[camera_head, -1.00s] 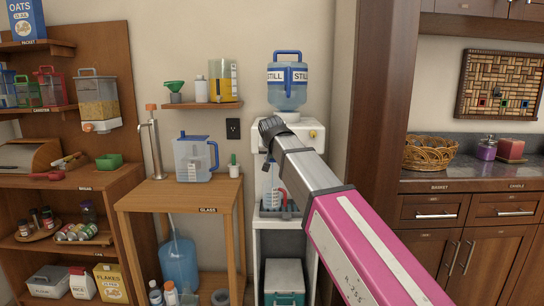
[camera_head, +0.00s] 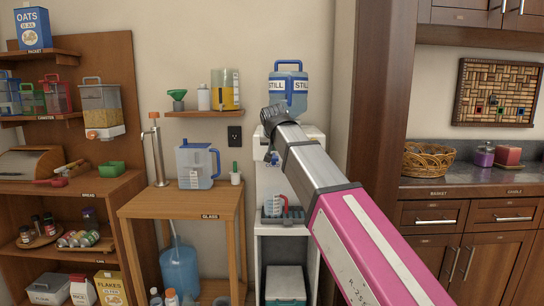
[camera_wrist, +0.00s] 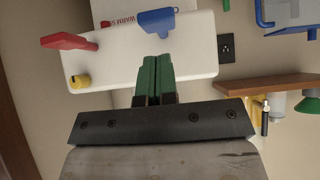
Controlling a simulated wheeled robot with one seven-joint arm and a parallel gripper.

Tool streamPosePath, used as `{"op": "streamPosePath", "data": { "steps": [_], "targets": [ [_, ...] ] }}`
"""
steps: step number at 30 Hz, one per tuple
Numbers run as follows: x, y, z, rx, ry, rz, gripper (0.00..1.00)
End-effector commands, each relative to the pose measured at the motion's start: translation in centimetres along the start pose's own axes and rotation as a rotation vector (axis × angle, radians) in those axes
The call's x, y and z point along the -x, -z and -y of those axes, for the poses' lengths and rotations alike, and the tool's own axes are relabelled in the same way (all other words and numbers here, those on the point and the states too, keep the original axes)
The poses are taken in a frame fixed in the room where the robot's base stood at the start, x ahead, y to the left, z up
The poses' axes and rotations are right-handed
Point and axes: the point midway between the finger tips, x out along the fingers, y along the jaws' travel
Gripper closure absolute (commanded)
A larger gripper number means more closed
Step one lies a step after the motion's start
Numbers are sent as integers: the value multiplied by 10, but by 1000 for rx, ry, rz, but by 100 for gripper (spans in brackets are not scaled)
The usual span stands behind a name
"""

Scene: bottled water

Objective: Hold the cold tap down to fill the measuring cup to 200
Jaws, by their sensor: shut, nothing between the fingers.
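The measuring cup (camera_head: 275,206) stands on the tray of the white water dispenser (camera_head: 312,134), under the taps. It is clear with red and blue markings; my arm partly hides it and its water level cannot be read. The cold tap is the blue lever (camera_wrist: 170,22) at the top of the wrist view. The red lever (camera_wrist: 70,39) is to its left. My gripper (camera_wrist: 155,60) has its green fingers together and empty, with their tips just below the blue lever in the picture. I cannot tell whether they touch it. In the head view the fingers are mostly hidden.
A blue STILL bottle (camera_head: 288,86) sits atop the dispenser. Left of it stand a wooden table (camera_head: 187,203) with a pitcher (camera_head: 196,163) and a wall shelf (camera_head: 203,113). A dark wooden post (camera_head: 375,90) stands close to the right of my arm.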

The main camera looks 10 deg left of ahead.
Motion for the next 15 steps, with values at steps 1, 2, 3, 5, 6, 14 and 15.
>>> {"op": "streamPosePath", "data": {
  "steps": [1, 2, 3, 5, 6, 14, 15],
  "targets": [
    [11, 2, 0, 0, 2, -3, 100],
    [16, 2, 0, 0, 2, -3, 100],
    [23, 4, 0, 0, 1, -2, 100],
    [34, 6, 0, 0, 2, -3, 100],
    [40, 7, 0, 0, 1, -2, 100],
    [68, 12, 0, 0, 1, 0, 100],
    [71, 13, 0, 0, 1, -1, 100]
  ]
}}
